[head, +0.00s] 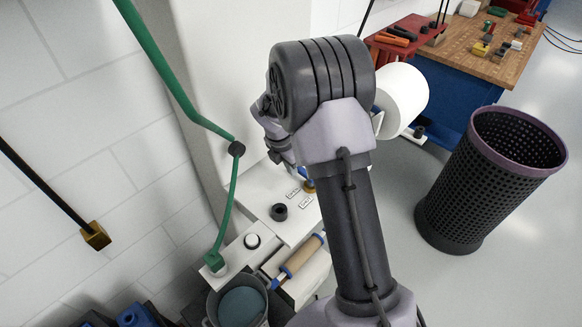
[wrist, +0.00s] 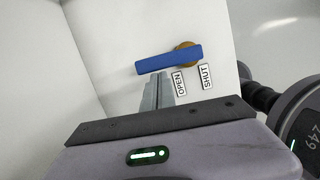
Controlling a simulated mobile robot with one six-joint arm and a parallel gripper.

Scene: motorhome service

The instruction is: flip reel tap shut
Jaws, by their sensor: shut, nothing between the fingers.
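The reel tap shows in the wrist view as a blue lever (wrist: 165,61) on a brass pivot (wrist: 190,47), on a white panel. The lever reaches left from the pivot. Below the pivot are two labels, OPEN (wrist: 181,83) and, right of it, SHUT (wrist: 207,77). My gripper (wrist: 157,78) is shut and empty, its fingertips just below the lever's middle. I cannot tell whether they touch it. In the head view, my arm hides the lever and most of the gripper; a bit of the brass pivot (head: 309,186) shows beside the labels.
A black round cap (head: 279,211) is on the white top near the tap. A green hose (head: 171,75) runs down at the left. A grey bucket (head: 213,306) stands below. A perforated bin (head: 481,185) and a wooden workbench (head: 465,50) are at the right, with clear floor around the bin.

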